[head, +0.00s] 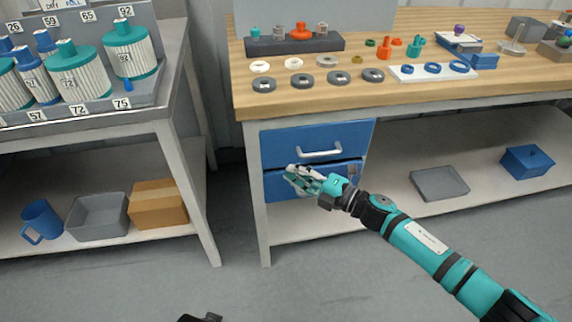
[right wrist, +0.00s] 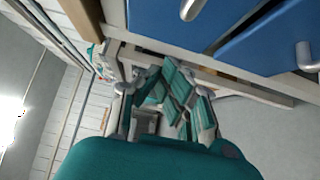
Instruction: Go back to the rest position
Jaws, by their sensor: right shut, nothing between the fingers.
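My right arm, teal and black, comes in from the lower right in the head view. My right gripper (head: 290,176) is shut and empty in front of the lower blue drawer (head: 278,188) of the wooden workbench. The upper blue drawer (head: 285,146) with its pale handle (head: 319,153) is just above it. In the right wrist view the teal fingers of my right gripper (right wrist: 165,100) are together, with the blue drawer fronts (right wrist: 265,45) close by. A small dark part shows at the bottom edge of the head view, perhaps my left gripper (head: 200,318); its fingers cannot be made out.
The workbench top (head: 440,88) carries discs, small fittings and a white tray (head: 408,74). A grey tray (head: 439,183) and blue box (head: 527,162) sit on its lower shelf. The left shelf unit (head: 178,60) holds filter cartridges above; a mug, grey bin and carton (head: 158,204) below. Floor in front is clear.

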